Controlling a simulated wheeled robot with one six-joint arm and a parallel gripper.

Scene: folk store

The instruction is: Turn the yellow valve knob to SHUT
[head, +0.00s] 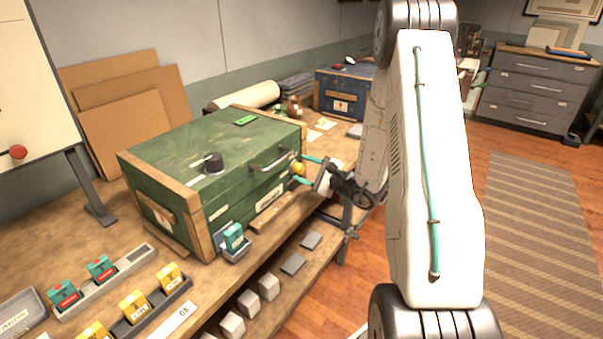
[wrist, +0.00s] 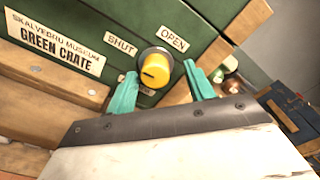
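The yellow valve knob (wrist: 155,70) sits on the front of the green crate (wrist: 60,95), below a SHUT label (wrist: 121,45) on the left and an OPEN label (wrist: 173,39) on the right. A small dark mark shows on its face; I cannot tell which label it points to. The knob also shows in the head view (head: 298,168), at the right end of the crate's front. My gripper (wrist: 160,69) is open, its teal fingers on either side of the knob, with gaps visible. The wrist view does not settle how far they reach past it.
The green crate stands on a wooden workbench (head: 110,225). Trays with teal and yellow blocks (head: 134,306) lie at the front left. A blue crate (head: 342,92) stands behind.

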